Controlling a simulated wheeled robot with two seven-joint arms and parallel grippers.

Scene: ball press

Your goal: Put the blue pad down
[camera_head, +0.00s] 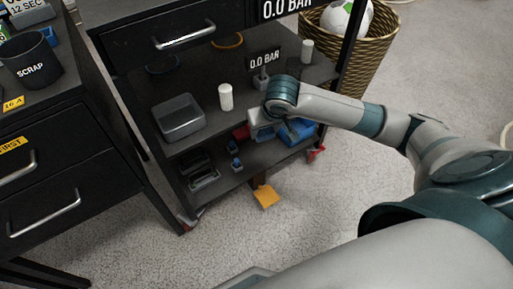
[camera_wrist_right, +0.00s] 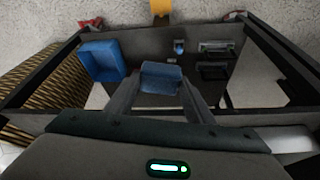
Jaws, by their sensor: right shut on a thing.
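My right gripper (camera_head: 263,130) reaches down over the lower shelf of the black cart. In the right wrist view it shows (camera_wrist_right: 161,88) with its two fingers on either side of a blue pad (camera_wrist_right: 161,76), shut on it. The pad appears to be above the lower shelf; whether it touches the shelf I cannot tell. In the head view the pad cannot be made out behind the wrist and gripper. My left gripper is not in view.
A blue bin (camera_wrist_right: 98,62) sits on the lower shelf beside the pad; it also shows in the head view (camera_head: 299,133). Small blue-topped parts (camera_head: 235,163) and dark trays (camera_head: 204,178) stand on the lower shelf. A grey bin (camera_head: 180,118) and white cylinder (camera_head: 226,97) are on the shelf above.

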